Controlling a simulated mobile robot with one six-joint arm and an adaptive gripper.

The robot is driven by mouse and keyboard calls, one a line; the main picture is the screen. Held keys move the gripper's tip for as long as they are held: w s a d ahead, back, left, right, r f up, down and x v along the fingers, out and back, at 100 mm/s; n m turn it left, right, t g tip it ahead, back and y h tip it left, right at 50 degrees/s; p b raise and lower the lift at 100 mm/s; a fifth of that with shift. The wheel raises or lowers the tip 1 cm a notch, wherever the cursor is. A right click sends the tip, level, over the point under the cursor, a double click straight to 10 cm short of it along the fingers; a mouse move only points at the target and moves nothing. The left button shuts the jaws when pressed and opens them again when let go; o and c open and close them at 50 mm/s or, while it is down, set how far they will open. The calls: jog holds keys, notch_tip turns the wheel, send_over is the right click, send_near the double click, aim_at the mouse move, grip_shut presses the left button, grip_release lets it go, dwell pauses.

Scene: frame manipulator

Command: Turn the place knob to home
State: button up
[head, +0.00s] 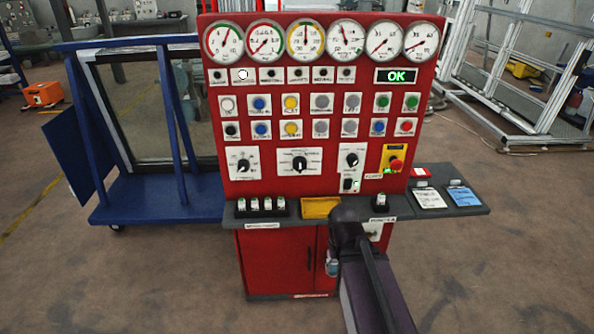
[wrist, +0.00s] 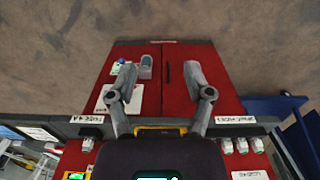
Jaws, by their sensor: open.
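A red control panel (head: 270,200) faces me in the head view. Its lower row holds black rotary knobs on white plates: a left knob (head: 243,164), a middle knob (head: 299,163) and a right knob (head: 351,160). Their labels are too small to read, so I cannot tell which is the place knob. In the wrist view my gripper (wrist: 160,95) is open and empty, its two fingers spread before the red cabinet doors (wrist: 184,80). No knob is between the fingers. In the head view my arm covers part of the ledge and cabinet, and my fingers are hidden.
A grey ledge (head: 285,221) with small switches and a yellow tray (head: 320,207) juts out below the knobs. A red emergency button (head: 396,164) sits right of them. A blue rack (head: 150,200) stands left. A side shelf (head: 455,210) holds cards.

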jog(key=shift+w+f, duration=0.25)
jog(key=shift+w, duration=0.25)
jog(key=c, duration=0.3)
jog(key=w+h+b, duration=0.1)
jog(key=w, duration=0.1)
jog(key=w+f+n+h+b, duration=0.1)
jog(key=w, duration=0.1)
jog(key=w+f+t+h+b, duration=0.1)
jog(key=w, duration=0.2)
jog(key=shift+h, duration=0.3)
grip_shut()
jog(key=w+a+r+n+t+h+b, duration=0.25)
jog(key=w+a+h+b, duration=0.2)
jog(key=w, duration=0.45)
jog(key=w+a+r+n+t+h+b, duration=0.1)
jog(key=w+a+n+t+h+b, duration=0.2)
jog(key=w+a, duration=0.45)
jog(key=w+a+r+n+t+h+b, duration=0.2)
jog(key=w+a+r+t, duration=0.2)
jog(key=a, duration=0.5)
jog(key=w+t, duration=0.1)
jog(key=w, duration=0.1)
jog(key=shift+w+t+b, duration=0.35)
jog(key=shift+b, duration=0.05)
